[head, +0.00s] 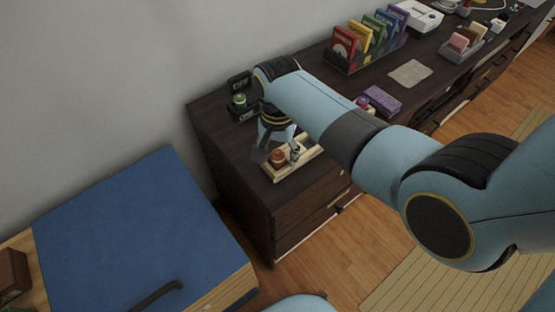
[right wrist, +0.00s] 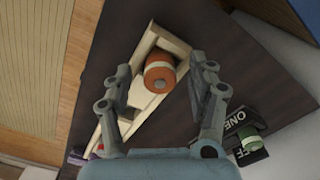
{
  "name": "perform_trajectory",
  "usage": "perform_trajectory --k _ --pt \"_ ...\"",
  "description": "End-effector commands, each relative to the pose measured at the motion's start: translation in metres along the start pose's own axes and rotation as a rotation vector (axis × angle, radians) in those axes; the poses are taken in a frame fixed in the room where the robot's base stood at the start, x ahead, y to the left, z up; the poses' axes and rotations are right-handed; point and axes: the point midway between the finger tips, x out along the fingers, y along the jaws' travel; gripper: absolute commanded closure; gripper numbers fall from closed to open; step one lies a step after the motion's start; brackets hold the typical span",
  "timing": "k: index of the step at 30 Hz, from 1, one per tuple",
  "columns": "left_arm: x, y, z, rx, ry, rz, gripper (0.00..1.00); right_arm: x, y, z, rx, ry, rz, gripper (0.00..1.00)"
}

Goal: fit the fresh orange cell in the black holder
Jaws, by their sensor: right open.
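The orange cell (right wrist: 160,74), with a pale band, stands in the near end of a light wooden tray (head: 299,163) on the dark cabinet. It also shows in the head view (head: 277,157). My right gripper (head: 279,150) points down over the cell, fingers open on either side. In the right wrist view, gaps show between the cell and the fingers. The black holder (right wrist: 244,146) has white lettering and stands near the wall, with a green cell (head: 240,100) at it. Whether the green cell is fully seated is unclear. My left gripper is out of view.
A rack of colored cards (head: 350,57), a purple box (head: 383,101) and a grey cloth (head: 410,73) lie farther along the cabinet top (head: 225,140). The wall is close behind the holder. A blue-topped low unit (head: 130,235) stands at left.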

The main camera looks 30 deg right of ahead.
Motion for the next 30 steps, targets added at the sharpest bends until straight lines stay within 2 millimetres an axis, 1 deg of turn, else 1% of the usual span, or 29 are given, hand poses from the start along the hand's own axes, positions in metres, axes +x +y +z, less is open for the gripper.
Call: perform_trajectory --k 3,4,17,26,30 --pt "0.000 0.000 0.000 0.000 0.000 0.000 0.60 -0.001 0.000 0.000 0.000 0.000 0.000 0.42" --pt "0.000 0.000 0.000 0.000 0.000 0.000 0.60 -0.001 0.000 0.000 0.000 0.000 0.000 0.43" --pt "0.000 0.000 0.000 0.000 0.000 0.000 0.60 -0.001 0.000 0.000 0.000 0.000 0.000 0.99" --pt "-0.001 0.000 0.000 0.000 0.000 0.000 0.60 -0.002 0.000 0.000 0.000 0.000 -0.001 1.00" --pt "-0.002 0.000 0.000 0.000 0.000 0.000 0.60 -0.011 -0.001 0.000 0.000 0.002 -0.003 1.00"
